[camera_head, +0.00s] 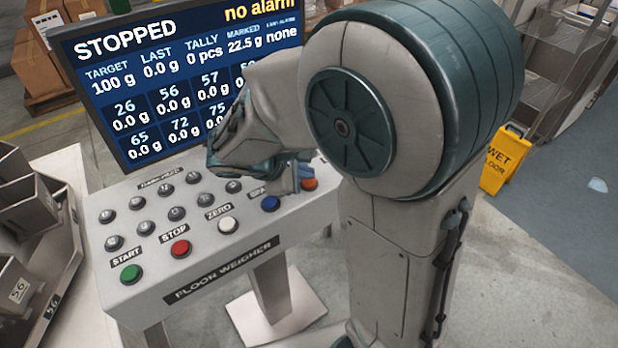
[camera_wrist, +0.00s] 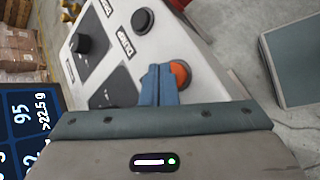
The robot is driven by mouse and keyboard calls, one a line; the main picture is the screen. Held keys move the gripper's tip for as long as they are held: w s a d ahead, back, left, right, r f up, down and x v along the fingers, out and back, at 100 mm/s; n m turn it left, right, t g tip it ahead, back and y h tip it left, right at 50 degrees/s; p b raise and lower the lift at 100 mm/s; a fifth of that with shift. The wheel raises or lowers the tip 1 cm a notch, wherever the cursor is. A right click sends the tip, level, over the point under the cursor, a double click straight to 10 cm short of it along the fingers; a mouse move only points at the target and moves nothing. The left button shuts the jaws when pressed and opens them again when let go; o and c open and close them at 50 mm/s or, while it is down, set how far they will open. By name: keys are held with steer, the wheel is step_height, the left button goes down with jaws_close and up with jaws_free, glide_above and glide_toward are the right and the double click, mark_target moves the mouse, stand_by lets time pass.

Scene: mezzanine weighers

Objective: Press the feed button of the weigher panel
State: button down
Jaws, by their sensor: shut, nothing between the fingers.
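The weigher panel (camera_head: 200,262) is a light grey sloped console marked FLOOR WEIGHER. Its front row has green START (camera_head: 131,273), red STOP (camera_head: 180,248), white ZERO (camera_head: 228,224) and a blue button (camera_head: 270,203) with a partly hidden label. An orange button (camera_head: 310,184) sits at the right end; it also shows in the wrist view (camera_wrist: 180,74). No FEED label is readable. My gripper (camera_wrist: 160,72) is shut and empty, its blue fingertips just beside the orange button. I cannot tell whether they touch it or the panel. My arm hides part of the panel.
The screen (camera_head: 160,85) behind the keys reads STOPPED and no alarm. Several small grey keys cover the panel's left. A black knob (camera_wrist: 142,20) shows near the fingers. Metal bins (camera_head: 30,205) stand left; a yellow wet-floor sign (camera_head: 503,160) stands right.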

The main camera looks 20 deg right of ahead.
mark_target(305, 183)
steer(key=shift+r, duration=0.3)
step_height(305, 183, up, 5)
steer(key=p, duration=0.4)
stand_by(0.9)
steer(key=s+d+r+m+y, duration=0.1)
steer(key=s+r+m+y, duration=0.2)
steer(key=s+m+y, duration=0.5)
steer(key=shift+s+r+m, duration=0.4)
steer(key=shift+s+m, duration=2.5)
steer(key=shift+s, duration=0.15)
steer(key=shift+d, duration=0.15)
